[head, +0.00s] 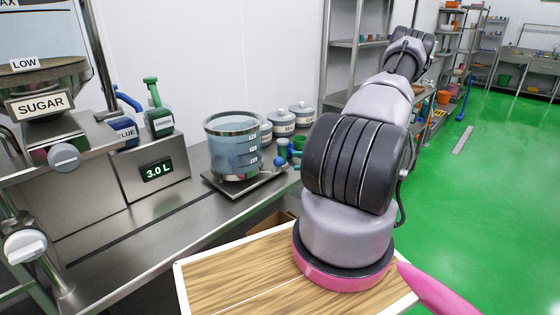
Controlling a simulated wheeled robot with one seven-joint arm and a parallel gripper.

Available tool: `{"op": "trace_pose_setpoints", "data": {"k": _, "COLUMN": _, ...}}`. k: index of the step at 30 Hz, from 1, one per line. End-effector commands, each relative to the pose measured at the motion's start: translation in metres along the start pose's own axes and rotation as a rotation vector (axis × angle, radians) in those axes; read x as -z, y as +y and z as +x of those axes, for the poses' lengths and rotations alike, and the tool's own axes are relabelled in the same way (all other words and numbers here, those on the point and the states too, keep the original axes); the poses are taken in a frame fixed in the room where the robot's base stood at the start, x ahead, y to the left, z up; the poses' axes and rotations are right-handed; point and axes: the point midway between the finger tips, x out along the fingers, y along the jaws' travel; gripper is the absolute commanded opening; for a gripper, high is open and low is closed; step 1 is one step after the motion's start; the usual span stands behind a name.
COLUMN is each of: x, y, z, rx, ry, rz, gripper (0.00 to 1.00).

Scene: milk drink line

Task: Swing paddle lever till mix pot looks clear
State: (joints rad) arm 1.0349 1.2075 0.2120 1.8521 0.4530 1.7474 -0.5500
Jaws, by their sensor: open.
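A clear pot (236,148) with a metal rim and level marks stands upright on a flat metal plate (248,192) on the bench; I take it for the mix pot. Its contents look bluish-grey and see-through; I cannot make out any lumps or streaks. A small blue ball knob (280,162) shows at the pot's right side; I cannot tell whether it is the paddle lever's handle. No paddle is clearly visible inside the pot. My arm rises on the right and leads away toward the back; my gripper is not in view.
A sugar hopper (40,103) stands at the left, with a knob below it. A display box (156,172) reads 3.0 L. Lidded jars (303,113) stand behind the pot. Green floor (500,200) is open at the right.

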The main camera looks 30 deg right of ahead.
Motion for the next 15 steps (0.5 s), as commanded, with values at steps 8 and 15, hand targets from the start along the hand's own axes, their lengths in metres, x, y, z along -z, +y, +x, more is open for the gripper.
{"op": "trace_pose_setpoints", "data": {"k": 8, "x": 0.0, "y": 0.0, "z": 0.053, "rx": -0.002, "ry": -0.001, "rz": 0.001, "gripper": 0.76}}
{"op": "trace_pose_setpoints", "data": {"k": 15, "x": 0.0, "y": -0.001, "z": 0.076, "rx": 0.001, "ry": 0.0, "rz": 0.0, "gripper": 0.76}}
